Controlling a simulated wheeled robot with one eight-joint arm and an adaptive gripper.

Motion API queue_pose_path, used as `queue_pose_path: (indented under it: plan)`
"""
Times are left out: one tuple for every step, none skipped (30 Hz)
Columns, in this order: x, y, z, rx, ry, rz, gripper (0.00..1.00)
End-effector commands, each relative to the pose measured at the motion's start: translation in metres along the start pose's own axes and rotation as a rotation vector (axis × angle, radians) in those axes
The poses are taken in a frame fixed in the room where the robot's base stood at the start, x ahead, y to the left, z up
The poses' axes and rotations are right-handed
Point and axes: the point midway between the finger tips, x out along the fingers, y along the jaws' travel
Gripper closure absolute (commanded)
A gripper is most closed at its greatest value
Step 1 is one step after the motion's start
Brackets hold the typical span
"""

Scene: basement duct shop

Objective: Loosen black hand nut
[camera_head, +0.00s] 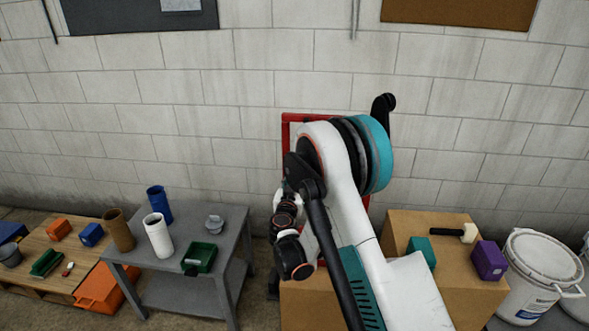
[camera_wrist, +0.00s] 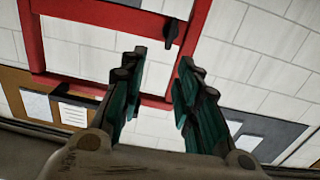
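A red frame (camera_wrist: 38,50) stands against the block wall, seen close in the wrist view. A small black piece (camera_wrist: 172,32), which looks like the hand nut, sits on the frame near its right post. In the wrist view my gripper (camera_wrist: 164,58) has its two teal-padded fingers spread, with nothing between them. The black piece appears just beyond the fingertips, apart from them as far as I can tell. In the head view the red frame (camera_head: 287,128) is mostly hidden behind my arm, and the nut and my fingertips cannot be made out.
A grey table (camera_head: 190,246) at left holds a blue cup, a white cylinder and a green bin. A low wooden table (camera_head: 48,248) stands farther left. A cardboard box (camera_head: 400,228) at right carries teal and purple blocks and a hammer. A white bucket (camera_head: 540,262) stands beside it.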

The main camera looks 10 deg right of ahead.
Motion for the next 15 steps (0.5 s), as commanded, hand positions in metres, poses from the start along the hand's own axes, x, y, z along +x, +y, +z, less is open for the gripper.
queue_pose_path:
  plan:
    - [0.001, -0.005, 0.007, 0.003, 0.012, -0.010, 0.70]
    - [0.001, -0.007, 0.010, 0.003, 0.018, -0.014, 0.70]
    - [0.001, -0.009, 0.013, 0.006, 0.024, -0.018, 0.70]
    - [0.001, -0.010, 0.015, 0.007, 0.027, -0.021, 0.70]
    - [0.001, -0.011, 0.017, 0.007, 0.030, -0.023, 0.70]
    - [0.001, -0.012, 0.018, 0.008, 0.033, -0.025, 0.70]
    - [0.002, -0.012, 0.019, 0.009, 0.034, -0.025, 0.70]
    - [0.003, -0.012, 0.019, 0.009, 0.035, -0.026, 0.70]
    - [0.006, -0.012, 0.020, 0.009, 0.035, -0.026, 0.70]
    - [0.009, -0.012, 0.020, 0.009, 0.035, -0.025, 0.70]
    - [0.013, -0.012, 0.020, 0.009, 0.035, -0.025, 0.70]
    - [0.018, -0.012, 0.020, 0.009, 0.035, -0.025, 0.70]
    - [0.023, -0.012, 0.020, 0.009, 0.035, -0.025, 0.70]
    - [0.028, -0.012, 0.020, 0.009, 0.035, -0.024, 0.70]
    - [0.035, -0.012, 0.020, 0.009, 0.035, -0.024, 0.70]
